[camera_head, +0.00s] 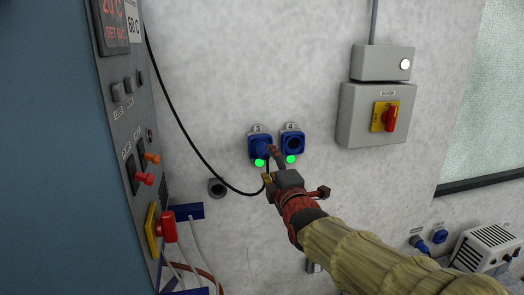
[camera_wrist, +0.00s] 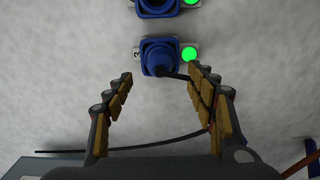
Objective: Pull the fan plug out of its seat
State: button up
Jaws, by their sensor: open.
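A blue plug (camera_wrist: 159,62) sits in the blue seat marked 3 (camera_wrist: 143,44), with a black cable (camera_wrist: 177,76) leaving it. In the head view the seat marked 3 (camera_head: 257,143) is on the wall, partly hidden by my gripper (camera_head: 269,164). In the wrist view my gripper (camera_wrist: 160,75) is open, with one finger on each side of the plug's lower end. A gap shows between the plug and the left finger; the cable runs towards the right finger. No label shows that this is the fan plug.
Seat 4 (camera_head: 293,143) is close at the right, with an empty dark hole. Green lamps glow below both seats. A grey switch box (camera_head: 356,127) is farther right. A control cabinet (camera_head: 118,106) stands at the left. A white grilled unit (camera_head: 484,249) is at lower right.

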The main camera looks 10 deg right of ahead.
aim_at(266, 157)
jog(key=w, duration=0.6)
jog(key=shift+w+f+p, duration=0.15)
jog(key=shift+w+p, duration=0.15)
jog(key=shift+p, duration=0.05)
jog(key=shift+w, duration=0.8)
jog(key=shift+b, duration=1.4)
jog(key=shift+c, duration=1.3)
jog(key=c, duration=1.1)
grip_shut()
jog(key=shift+s, duration=0.2)
jog(key=shift+s+r+b, duration=0.2)
jog(key=shift+s+b, duration=2.05)
jog(key=shift+s, duration=0.6)
